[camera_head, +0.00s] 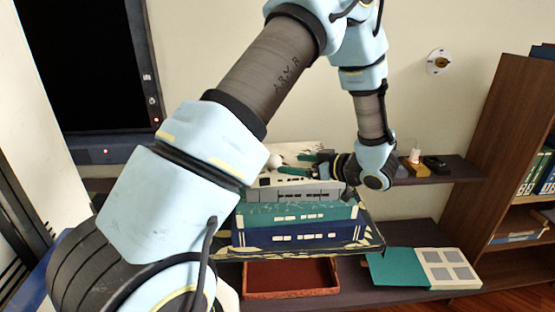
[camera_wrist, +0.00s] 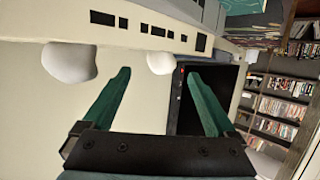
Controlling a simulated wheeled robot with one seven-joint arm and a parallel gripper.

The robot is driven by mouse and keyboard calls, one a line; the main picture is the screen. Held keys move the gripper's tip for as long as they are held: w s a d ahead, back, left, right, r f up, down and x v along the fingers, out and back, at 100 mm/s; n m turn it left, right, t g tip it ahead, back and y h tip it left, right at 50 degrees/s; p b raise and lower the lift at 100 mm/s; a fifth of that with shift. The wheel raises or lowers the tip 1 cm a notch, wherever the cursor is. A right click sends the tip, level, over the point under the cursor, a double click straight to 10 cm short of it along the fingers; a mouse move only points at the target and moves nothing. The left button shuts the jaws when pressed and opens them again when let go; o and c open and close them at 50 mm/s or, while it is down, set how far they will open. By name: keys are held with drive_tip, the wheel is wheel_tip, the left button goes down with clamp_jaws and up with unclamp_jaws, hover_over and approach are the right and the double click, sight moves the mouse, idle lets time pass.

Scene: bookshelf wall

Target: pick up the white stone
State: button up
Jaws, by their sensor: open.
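Two smooth white stones show in the wrist view, which appears upside down. One stone (camera_wrist: 160,63) lies between the lines of my fingers, just past their tips. A larger-looking one (camera_wrist: 68,62) lies to the left, outside the fingers. Both rest against the pale top of the book stack (camera_wrist: 130,28). In the head view one white stone (camera_head: 274,160) shows on the stack, just left of my green fingers; my arm may hide the other. My gripper (camera_head: 288,165) is open and empty, low over the stack's top. Its spread fingers also show in the wrist view (camera_wrist: 158,74).
The stack of teal and blue books (camera_head: 295,232) lies on a dark shelf. A red-brown tray (camera_head: 290,278) and an open teal book (camera_head: 400,268) lie below. A dark screen (camera_head: 80,60) stands left and a bookcase (camera_head: 495,140) right. Small items (camera_head: 415,155) lie on the upper shelf.

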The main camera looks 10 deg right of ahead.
sight(280, 162)
drive_tip(key=p+x, duration=0.1)
drive_tip(key=x, duration=0.2)
drive_tip(key=p+x, duration=0.1)
drive_tip(key=x, duration=0.2)
drive_tip(key=shift+r, duration=0.25)
drive_tip(key=shift+w+a+f, duration=0.25)
drive_tip(key=shift+w+a, duration=0.05)
clamp_jaws()
